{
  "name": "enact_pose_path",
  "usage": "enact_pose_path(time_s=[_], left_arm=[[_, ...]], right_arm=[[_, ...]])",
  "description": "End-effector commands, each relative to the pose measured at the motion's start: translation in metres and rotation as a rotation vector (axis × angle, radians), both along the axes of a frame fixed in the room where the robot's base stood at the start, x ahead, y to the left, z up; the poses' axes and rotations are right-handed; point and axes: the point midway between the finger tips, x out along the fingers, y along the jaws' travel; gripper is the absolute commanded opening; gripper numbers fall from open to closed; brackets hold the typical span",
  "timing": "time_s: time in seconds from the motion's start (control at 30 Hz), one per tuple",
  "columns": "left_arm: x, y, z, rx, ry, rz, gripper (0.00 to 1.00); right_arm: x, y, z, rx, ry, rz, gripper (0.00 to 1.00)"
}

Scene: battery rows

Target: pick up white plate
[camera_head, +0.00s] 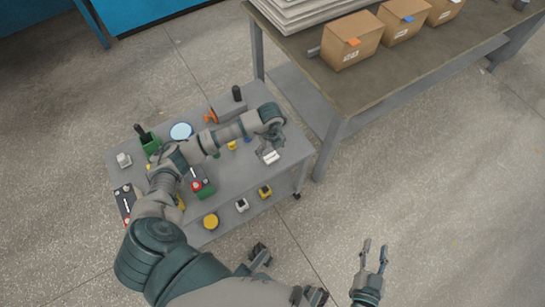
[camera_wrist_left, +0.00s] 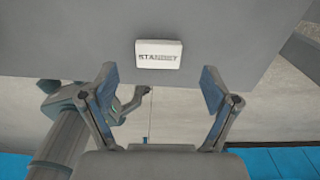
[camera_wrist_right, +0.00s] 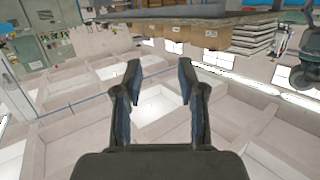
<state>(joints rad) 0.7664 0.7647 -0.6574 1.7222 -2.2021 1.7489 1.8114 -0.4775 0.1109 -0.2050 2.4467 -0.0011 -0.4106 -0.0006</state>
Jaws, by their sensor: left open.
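The white plate (camera_wrist_left: 159,54) is a small white rectangle with "STANDBY" lettering, lying on the grey cart top (camera_wrist_left: 60,40). In the head view the white plate (camera_head: 271,157) shows near the cart's right edge, partly hidden by my left gripper (camera_head: 266,151). In the left wrist view my left gripper (camera_wrist_left: 158,78) is open and empty, and the plate appears just beyond and between its fingertips, not held. My right gripper (camera_head: 376,245) is open and empty, off to the right of the cart above the floor; it also shows open in the right wrist view (camera_wrist_right: 159,66).
The cart holds a pale blue disc (camera_head: 181,131), a green box (camera_head: 150,143), a black cylinder (camera_head: 237,93), an orange part (camera_head: 210,116) and a yellow round piece (camera_head: 211,221). A workbench with cardboard boxes (camera_head: 351,40) stands close behind right. Floor at right is clear.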

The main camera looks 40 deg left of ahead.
Motion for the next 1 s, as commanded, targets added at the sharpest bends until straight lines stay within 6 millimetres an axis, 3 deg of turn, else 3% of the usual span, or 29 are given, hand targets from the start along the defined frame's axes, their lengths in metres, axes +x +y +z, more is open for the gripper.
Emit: enact_pose_path(time_s=[0.03, 0.2, 0.53, 0.57, 0.77, 1.0], left_arm=[[-0.002, 0.001, -0.013, 0.0, 0.008, 0.001, 0.88], [-0.002, 0.003, -0.036, 0.0, 0.008, 0.001, 0.88], [-0.001, 0.002, -0.041, 0.0, 0.001, 0.0, 0.88], [-0.001, 0.002, -0.041, 0.0, 0.002, 0.0, 0.85], [-0.001, 0.002, -0.041, 0.0, 0.002, 0.0, 0.35], [-0.001, 0.002, -0.041, 0.0, 0.002, 0.0, 0.34]], right_arm=[[0.002, 0.002, 0.002, 0.013, -0.041, 0.001, 0.4], [0.007, 0.006, 0.023, 0.056, -0.188, 0.003, 0.4], [0.007, 0.007, 0.036, 0.074, -0.252, 0.003, 0.4], [0.007, 0.006, 0.036, 0.074, -0.252, 0.003, 0.4], [0.009, 0.007, 0.034, 0.073, -0.248, 0.003, 0.4], [0.009, 0.007, 0.034, 0.073, -0.248, 0.002, 0.4]])
